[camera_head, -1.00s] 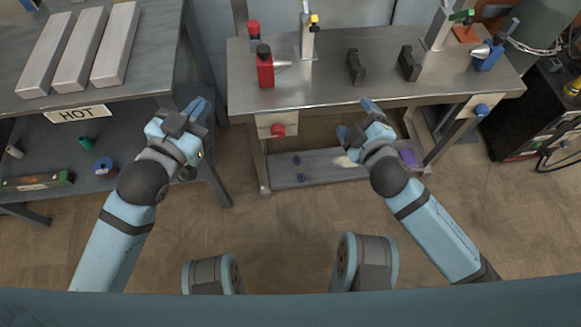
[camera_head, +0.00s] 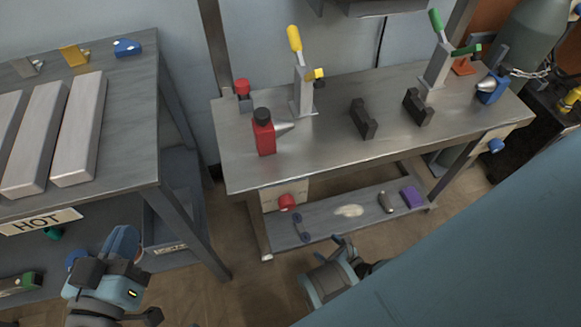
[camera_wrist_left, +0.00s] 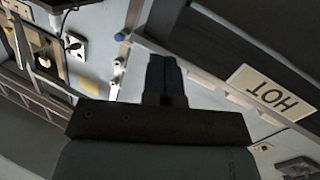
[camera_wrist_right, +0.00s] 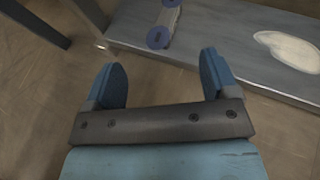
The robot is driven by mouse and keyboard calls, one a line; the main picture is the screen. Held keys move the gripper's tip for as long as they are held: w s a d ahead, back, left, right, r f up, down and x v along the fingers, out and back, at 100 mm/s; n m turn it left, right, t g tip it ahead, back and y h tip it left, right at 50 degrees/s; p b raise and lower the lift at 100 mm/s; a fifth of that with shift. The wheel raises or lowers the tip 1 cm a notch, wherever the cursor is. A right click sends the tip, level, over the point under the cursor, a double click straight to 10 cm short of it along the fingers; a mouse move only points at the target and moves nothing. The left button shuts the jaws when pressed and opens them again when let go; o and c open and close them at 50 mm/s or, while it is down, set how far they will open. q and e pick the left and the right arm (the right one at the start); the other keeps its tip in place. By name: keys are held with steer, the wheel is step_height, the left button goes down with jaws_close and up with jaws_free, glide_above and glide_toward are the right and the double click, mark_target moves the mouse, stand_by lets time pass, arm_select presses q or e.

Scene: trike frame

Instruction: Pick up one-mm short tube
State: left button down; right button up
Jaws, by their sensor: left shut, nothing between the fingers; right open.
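Three long grey metal tubes, or bars, lie side by side on the left table; the nearest to its right edge (camera_head: 80,130) shows whole and the middle one (camera_head: 36,138) lies beside it. No label shows which is the one-mm short tube. My left gripper (camera_head: 122,243) is shut and empty in front of the left table, below its top; it also shows in the left wrist view (camera_wrist_left: 165,75). My right gripper (camera_head: 345,245) is open and empty in front of the workbench's lower shelf; its spread fingers show in the right wrist view (camera_wrist_right: 161,80).
A HOT sign (camera_head: 38,221) hangs on the left table's front edge.

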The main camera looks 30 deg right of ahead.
steer(key=b, duration=0.3)
glide_toward(302, 230)
steer(key=w, duration=0.2)
steer(key=w+a, duration=0.1)
steer(key=w, duration=0.1)
steer(key=shift+a+f, duration=0.15)
steer(key=shift+f, duration=0.1)
steer(key=w+f+b, duration=0.2)
steer(key=w+f, duration=0.1)
steer(key=shift+w+a+b, duration=0.2)
steer(key=shift+a+b, duration=0.05)
steer(key=shift+b, duration=0.15)
steer(key=shift+w, duration=0.35)
arm_select(q)
steer(key=w+a+m+t, duration=0.1)
steer(key=m, duration=0.1)
steer(key=w+a+r+m+t+h, duration=0.1)
steer(key=m, duration=0.1)
steer(key=shift+w, duration=0.4)
arm_select(e)
steer(key=shift+w+a, duration=0.1)
steer(key=shift+w, duration=0.05)
arm_select(q)
steer(key=shift+s, duration=0.1)
arm_select(e)
steer(key=c, duration=1.4)
arm_select(q)
steer(key=shift+d, duration=0.1)
arm_select(e)
steer(key=shift+o, duration=0.2)
